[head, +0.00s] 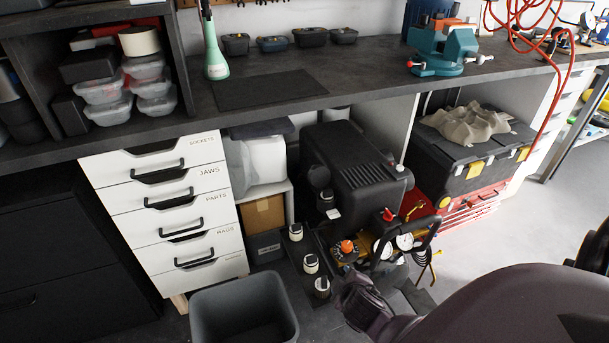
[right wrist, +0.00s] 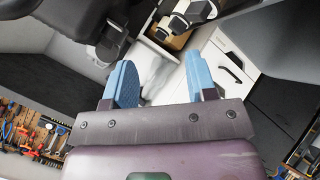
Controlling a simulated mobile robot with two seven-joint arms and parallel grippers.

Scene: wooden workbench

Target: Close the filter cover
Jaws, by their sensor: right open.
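The black compressor (head: 352,165) stands under the workbench in the head view. A dark rounded housing (head: 319,178) sits on its near left side; it may be the filter, but I cannot tell for sure which part is the cover or how far open it is. My right arm comes in from the lower right, in front of the compressor's gauges. In the right wrist view my right gripper (right wrist: 163,84) is open and empty, its two blue fingers apart. A dark cylindrical part (right wrist: 112,40) shows beyond the left finger, not touching it. My left gripper is not in view.
Several cream-and-black canisters (head: 311,264) stand on a dark strip left of the gauges (head: 404,241). A grey open bin (head: 243,303) and white drawers (head: 172,216) are to the left. A black toolbox (head: 468,160) is on the right. The bench top (head: 375,84) lies above.

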